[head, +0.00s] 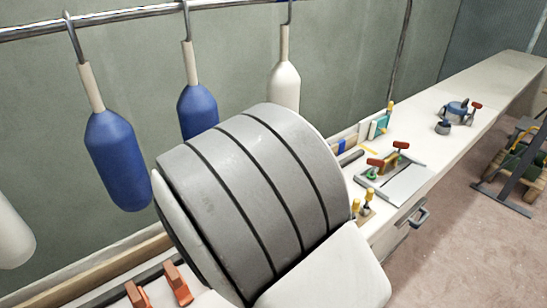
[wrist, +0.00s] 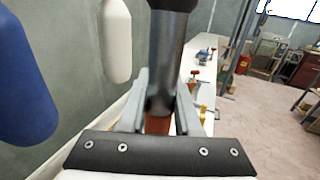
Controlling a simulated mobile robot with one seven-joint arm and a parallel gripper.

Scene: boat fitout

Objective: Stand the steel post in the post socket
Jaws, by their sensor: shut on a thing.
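The steel post (wrist: 172,55) is a dark grey, shiny cylinder with a black upper end in the wrist view. It runs up out of the top of the picture. My gripper (wrist: 165,88) has its two grey fingers on either side of the post and is shut on it. A reddish-brown part (wrist: 157,125) shows below the grey section between the fingers; I cannot tell whether it belongs to the post. In the head view my arm covers the middle, and the gripper and post are hidden. I cannot make out the post socket in either view.
Blue fenders (head: 118,160) and a white fender (head: 284,85) hang from a rail (head: 130,14) along the wall. A long white bench (head: 440,150) carries clamps and tools. Orange clamps (head: 178,284) stand at lower left. The floor (head: 440,235) at right is clear before a trolley (head: 515,175).

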